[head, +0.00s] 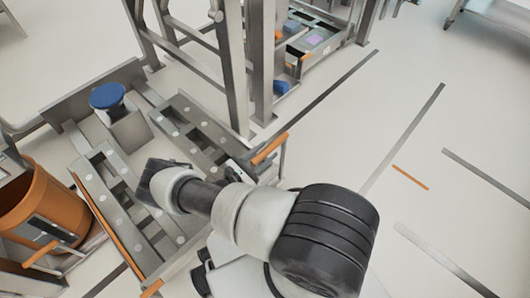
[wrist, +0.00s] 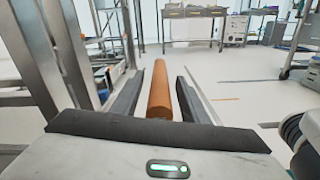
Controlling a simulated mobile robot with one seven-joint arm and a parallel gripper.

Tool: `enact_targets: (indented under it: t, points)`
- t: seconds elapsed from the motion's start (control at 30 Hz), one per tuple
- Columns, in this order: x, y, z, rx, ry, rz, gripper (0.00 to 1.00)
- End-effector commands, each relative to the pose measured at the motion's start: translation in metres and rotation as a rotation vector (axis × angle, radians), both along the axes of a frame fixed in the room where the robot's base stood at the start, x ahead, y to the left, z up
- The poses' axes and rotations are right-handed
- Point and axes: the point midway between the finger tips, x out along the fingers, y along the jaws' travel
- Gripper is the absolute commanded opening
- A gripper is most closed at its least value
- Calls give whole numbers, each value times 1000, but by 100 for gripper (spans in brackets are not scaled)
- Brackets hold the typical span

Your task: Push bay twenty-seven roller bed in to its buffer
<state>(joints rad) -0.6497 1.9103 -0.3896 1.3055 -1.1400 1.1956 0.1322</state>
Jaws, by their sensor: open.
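The roller bed (head: 103,185) is at the left in the head view: grey rails with pale rollers, set in a metal frame. An orange handle bar (head: 270,148) stands at its right end, beside the upright posts. In the wrist view an orange bar (wrist: 160,92), likely this handle, runs lengthwise between the dark fingers of my gripper (wrist: 159,77). The fingers are open, with a gap on each side of the bar. My arm hides part of the bed and most of the gripper in the head view. I cannot read a bay number.
An orange bin (head: 38,200) stands at the left. A blue round-topped object (head: 107,96) sits on the bed's far side. Metal posts (head: 262,60) rise close to the handle. Another rack (head: 315,45) with small items is behind. The floor at right (head: 440,110) is clear, with grey strips.

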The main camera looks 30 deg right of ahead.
Motion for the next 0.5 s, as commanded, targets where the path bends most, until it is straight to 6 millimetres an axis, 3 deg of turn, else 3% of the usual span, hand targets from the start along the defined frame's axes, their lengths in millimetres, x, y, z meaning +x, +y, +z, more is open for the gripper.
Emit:
enact_targets:
  t: [0.3, 0.5]
  points:
    - [-1, 2, 1, -1, 1, 0, 40]
    - [-10, 30, 1, 0, 1, 3, 40]
